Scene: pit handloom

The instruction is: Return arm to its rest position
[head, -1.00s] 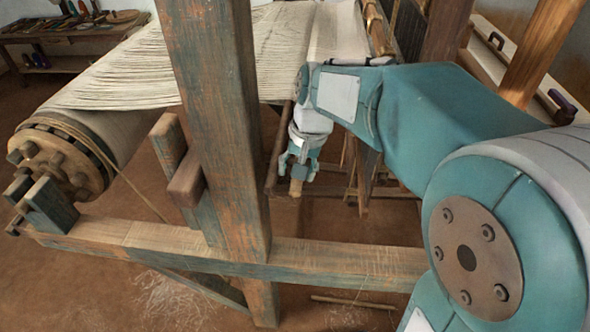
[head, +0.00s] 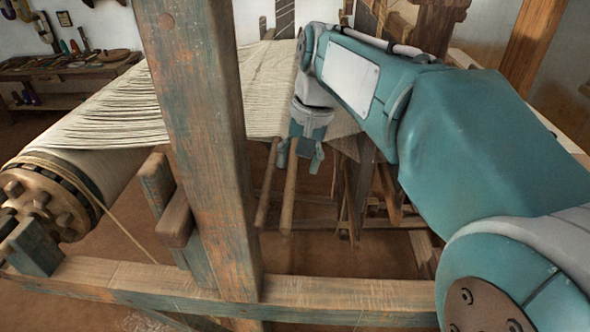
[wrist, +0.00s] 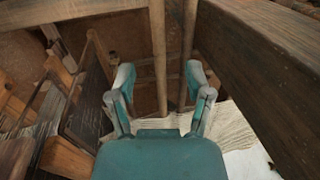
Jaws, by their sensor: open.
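My gripper (head: 303,158) points downward in the head view, under the sheet of warp threads (head: 250,85) and beside two upright-slanting wooden poles (head: 291,190). In the wrist view my gripper (wrist: 160,90) is open, its two teal fingers spread apart. Wooden poles (wrist: 158,55) pass beyond and between the fingertips in that view; I cannot tell whether they touch. Nothing is visibly held.
The warp roller (head: 40,200) is at left. A tool bench (head: 60,72) stands at the back left. A broad beam (wrist: 255,70) lies close at right in the wrist view.

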